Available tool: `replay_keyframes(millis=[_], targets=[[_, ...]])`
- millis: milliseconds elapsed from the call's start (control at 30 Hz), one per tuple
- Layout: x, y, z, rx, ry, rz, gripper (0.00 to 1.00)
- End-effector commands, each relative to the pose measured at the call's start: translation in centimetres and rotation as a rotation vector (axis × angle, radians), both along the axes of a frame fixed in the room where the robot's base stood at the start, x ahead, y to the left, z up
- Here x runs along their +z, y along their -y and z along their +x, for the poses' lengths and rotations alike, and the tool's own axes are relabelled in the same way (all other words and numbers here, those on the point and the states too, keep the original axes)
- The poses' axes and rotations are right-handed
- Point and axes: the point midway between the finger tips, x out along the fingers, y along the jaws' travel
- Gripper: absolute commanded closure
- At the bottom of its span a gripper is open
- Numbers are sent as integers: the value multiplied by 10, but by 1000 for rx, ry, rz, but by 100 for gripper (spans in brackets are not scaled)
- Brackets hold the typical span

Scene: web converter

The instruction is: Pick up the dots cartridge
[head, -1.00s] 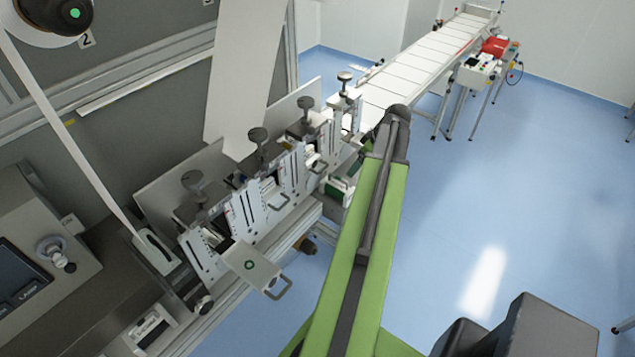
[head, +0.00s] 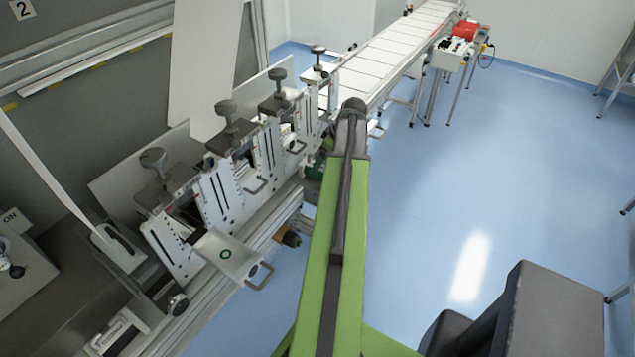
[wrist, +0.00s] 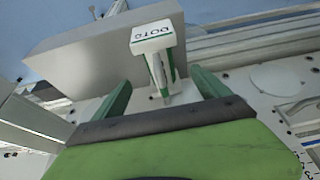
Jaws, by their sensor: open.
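The dots cartridge (wrist: 154,38) is a white block with green bands and "DOTS" lettering in the wrist view. It lies ahead of my gripper (wrist: 162,88), roughly in line with the gap between the two green fingers. The fingers are spread apart with nothing clamped between them. The lower end of the cartridge reaches down towards that gap; I cannot tell whether it lies between the fingertips. In the head view my green arm covers the gripper, and I cannot make out the cartridge surely.
A grey box-like block (wrist: 100,50) stands beside the cartridge. In the head view a row of white slotted plates with black knobs (head: 228,108) lines the machine. A white drawer with a green ring (head: 236,262) sticks out.

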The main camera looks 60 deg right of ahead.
Motion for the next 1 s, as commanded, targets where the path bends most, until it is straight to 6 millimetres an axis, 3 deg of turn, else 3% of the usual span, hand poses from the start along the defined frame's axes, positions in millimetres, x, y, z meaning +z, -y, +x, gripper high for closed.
replay_keyframes(millis=[167,467,700,1000], targets=[[-4,0,2,1,0,0,15],[-50,-2,16,1,0,0,15],[-48,-2,19,1,0,0,15],[-48,-2,19,2,0,-1,51]])
